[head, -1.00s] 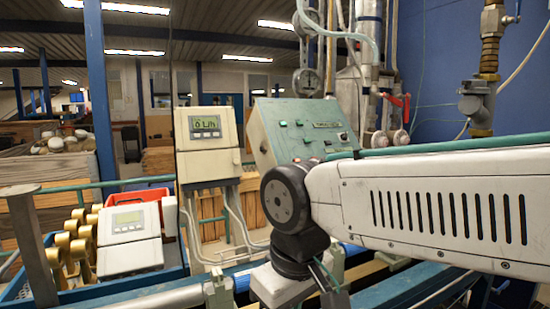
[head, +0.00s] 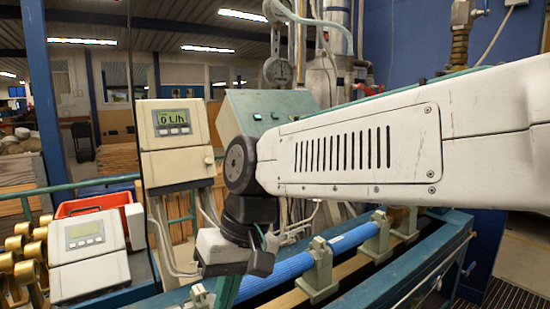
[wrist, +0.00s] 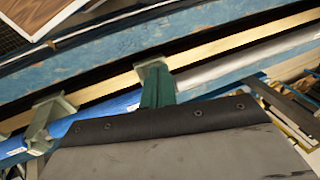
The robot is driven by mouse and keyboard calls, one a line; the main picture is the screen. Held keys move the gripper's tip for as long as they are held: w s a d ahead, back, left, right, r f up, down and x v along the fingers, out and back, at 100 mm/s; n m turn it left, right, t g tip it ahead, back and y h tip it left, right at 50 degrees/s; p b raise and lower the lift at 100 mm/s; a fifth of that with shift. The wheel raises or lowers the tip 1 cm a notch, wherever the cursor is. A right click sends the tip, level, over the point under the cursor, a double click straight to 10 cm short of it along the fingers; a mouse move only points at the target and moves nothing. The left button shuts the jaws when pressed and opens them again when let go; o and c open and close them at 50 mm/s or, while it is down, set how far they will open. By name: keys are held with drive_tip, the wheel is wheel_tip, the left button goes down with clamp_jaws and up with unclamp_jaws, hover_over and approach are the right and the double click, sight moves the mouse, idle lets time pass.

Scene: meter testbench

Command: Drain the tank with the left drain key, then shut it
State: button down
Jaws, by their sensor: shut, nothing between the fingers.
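A red handle (head: 369,89) shows above my arm at the back pipework, partly hidden. I cannot tell whether it is a drain key. No left drain key or tank can be made out for certain.
A meter display reading 0 L/h (head: 172,118) stands behind the bench. A second meter (head: 88,243) lies tilted at the left, by a red crate (head: 98,202) and brass fittings (head: 27,250). A green control box (head: 262,110) is partly behind my arm. Open floor (head: 525,250) shows at the right.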

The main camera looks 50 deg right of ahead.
drive_tip(key=w+d+r+m+t+y, duration=0.2)
drive_tip(key=w+d+r+m+t, duration=0.4)
drive_tip(key=w, duration=0.3)
drive_tip(key=w+d+r+m+t+y, duration=0.25)
drive_tip(key=w+d+r+m, duration=0.3)
drive_tip(key=w+d, duration=0.3)
drive_tip(key=d+r+m+t+h, duration=0.3)
drive_tip(key=d+m, duration=0.3)
drive_tip(key=d, duration=0.6)
drive_tip(key=d+r+m+t+h, duration=0.3)
drive_tip(key=d+m+t+h, duration=0.2)
drive_tip(key=d, duration=0.8)
drive_tip(key=shift+d+m+h, duration=0.2)
drive_tip(key=shift+m+h, duration=0.25)
drive_tip(key=shift+m, duration=0.1)
drive_tip(key=shift+t, duration=0.25)
drive_tip(key=w+d+f, duration=0.1)
drive_tip(key=w+f, duration=0.5)
drive_tip(key=shift+w+d, duration=0.25)
drive_tip(key=shift+w+f, duration=0.1)
drive_tip(key=shift+w+f, duration=0.15)
drive_tip(key=shift+w, duration=0.05)
